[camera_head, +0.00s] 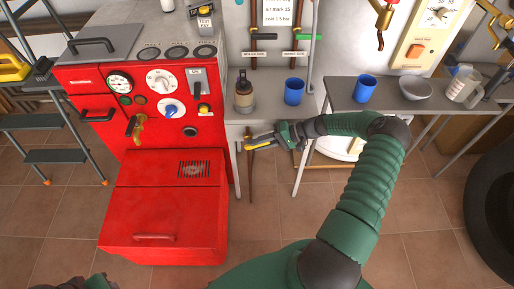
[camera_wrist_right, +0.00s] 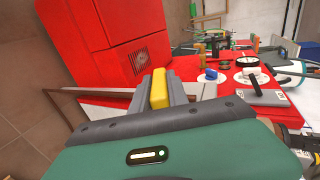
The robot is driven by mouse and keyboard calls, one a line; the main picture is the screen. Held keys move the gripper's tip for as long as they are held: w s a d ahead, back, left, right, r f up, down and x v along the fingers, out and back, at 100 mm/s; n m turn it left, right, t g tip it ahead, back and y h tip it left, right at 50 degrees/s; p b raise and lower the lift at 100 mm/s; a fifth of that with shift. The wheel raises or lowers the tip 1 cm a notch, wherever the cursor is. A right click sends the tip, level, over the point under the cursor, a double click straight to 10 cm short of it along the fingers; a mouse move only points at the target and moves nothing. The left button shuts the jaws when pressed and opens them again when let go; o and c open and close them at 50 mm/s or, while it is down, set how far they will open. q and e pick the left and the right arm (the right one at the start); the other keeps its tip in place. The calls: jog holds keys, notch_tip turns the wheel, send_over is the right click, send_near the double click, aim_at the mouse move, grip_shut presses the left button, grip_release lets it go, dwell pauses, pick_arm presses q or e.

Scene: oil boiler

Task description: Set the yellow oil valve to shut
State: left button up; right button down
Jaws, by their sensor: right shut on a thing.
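The yellow oil valve's lever (camera_wrist_right: 159,88) is between the fingers of my right gripper (camera_head: 262,142), which is shut on it. The lever sits at a thin brown pipe (camera_head: 250,180) just right of the red boiler, and in the head view it lies roughly across the pipe. The fingers hide much of the lever and the valve body. In the right wrist view the brown pipe (camera_wrist_right: 92,93) runs in from the left towards the fingers. At the bottom left edge of the head view, a small dark and green part of my left arm or gripper (camera_head: 88,283) shows; its fingers cannot be made out.
The red boiler (camera_head: 160,210) stands close left of my right gripper, with gauges, knobs and a brass tap (camera_head: 138,128). Open tiled floor lies in front.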

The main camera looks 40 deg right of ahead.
jog(key=shift+s+d+f+t+y+b, duration=0.15)
jog(key=shift+f+t+y+b, duration=0.6)
jog(key=shift+b, duration=0.95)
jog(key=shift+s+d+f+t+y+b, duration=0.1)
jog(key=shift+f+t+y+b, duration=0.3)
jog(key=shift+t+y+b, duration=0.95)
jog(key=shift+g+b, duration=0.35)
jog(key=shift+g, duration=0.15)
jog(key=c, duration=1.3)
grip_release()
jog(key=shift+w, duration=0.1)
